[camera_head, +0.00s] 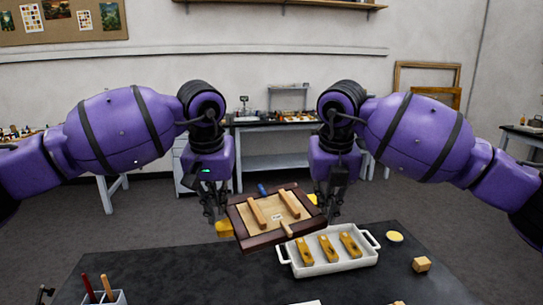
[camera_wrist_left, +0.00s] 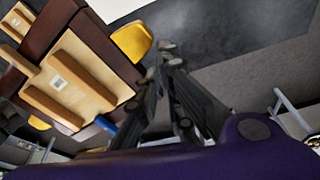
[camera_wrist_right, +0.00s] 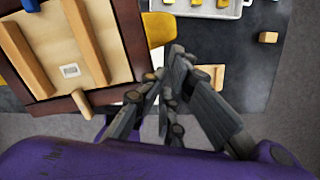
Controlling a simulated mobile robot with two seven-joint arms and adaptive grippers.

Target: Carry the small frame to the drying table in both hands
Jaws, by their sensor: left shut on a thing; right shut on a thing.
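The small frame (camera_head: 241,222) has a dark brown rim, a pale wood back with light bars and a small white label. It hangs tilted between my two grippers, beyond the tray on the near table. My left gripper (camera_head: 212,212) is shut at its left side, and my right gripper (camera_head: 328,208) is shut at its right side. Yellow tabs show at both sides of the frame; one is close to the left fingers in the left wrist view (camera_wrist_left: 132,40), another close to the right fingers in the right wrist view (camera_wrist_right: 158,28). The exact finger contact is hard to make out.
The near dark table (camera_head: 150,285) holds a white tray (camera_head: 335,267) with several yellow-topped blocks, a wooden cube (camera_head: 422,264), a yellow disc (camera_head: 395,236) and a brush holder (camera_head: 105,297). A worktable (camera_head: 270,125) stands at the back wall; another (camera_head: 524,134) is at right. Open grey floor lies between.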

